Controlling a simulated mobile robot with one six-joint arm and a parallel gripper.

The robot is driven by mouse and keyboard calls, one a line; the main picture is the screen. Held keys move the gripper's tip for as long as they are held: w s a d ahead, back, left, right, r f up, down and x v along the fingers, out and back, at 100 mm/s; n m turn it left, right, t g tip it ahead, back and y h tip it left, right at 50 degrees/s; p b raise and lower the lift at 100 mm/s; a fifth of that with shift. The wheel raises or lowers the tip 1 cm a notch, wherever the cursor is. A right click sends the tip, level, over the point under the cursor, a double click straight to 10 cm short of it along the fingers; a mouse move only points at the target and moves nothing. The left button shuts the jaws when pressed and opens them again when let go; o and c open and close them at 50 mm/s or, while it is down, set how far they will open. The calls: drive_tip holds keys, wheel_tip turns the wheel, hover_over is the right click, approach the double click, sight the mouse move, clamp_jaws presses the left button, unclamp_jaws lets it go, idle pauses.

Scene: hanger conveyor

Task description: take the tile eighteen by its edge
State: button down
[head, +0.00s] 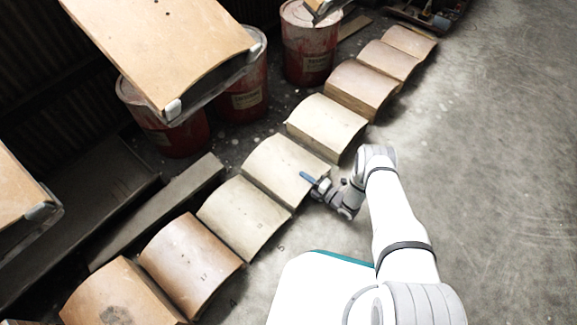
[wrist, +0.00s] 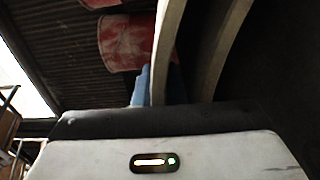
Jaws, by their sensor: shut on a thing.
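A row of curved tiles lies on the floor in the head view. My gripper (head: 309,181) has blue fingers and is shut on the right edge of a pale curved tile (head: 280,163) near the middle of the row. The number on this tile is too small to read, so I cannot tell from the marking that it is tile eighteen. In the wrist view my gripper (wrist: 157,88) shows a blue finger on each side of the upright tile edge (wrist: 166,45). The rest of that tile is mostly hidden in the wrist view.
Another pale tile (head: 243,217) lies close on the near side, and one (head: 326,123) on the far side. A browner tile (head: 192,258) carries what looks like 17. Red drums (head: 307,50) stand behind. Hanging boards (head: 160,45) fill the upper left. The right floor (head: 490,150) is clear.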

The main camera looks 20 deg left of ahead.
drive_tip(key=shift+w+r+p, duration=0.15)
drive_tip(key=shift+r+p, duration=0.9)
drive_tip(key=shift+r, duration=0.25)
drive_tip(key=shift+w+r+p, duration=0.1)
drive_tip(key=shift+r+p, duration=0.9)
drive_tip(key=shift+r, duration=0.3)
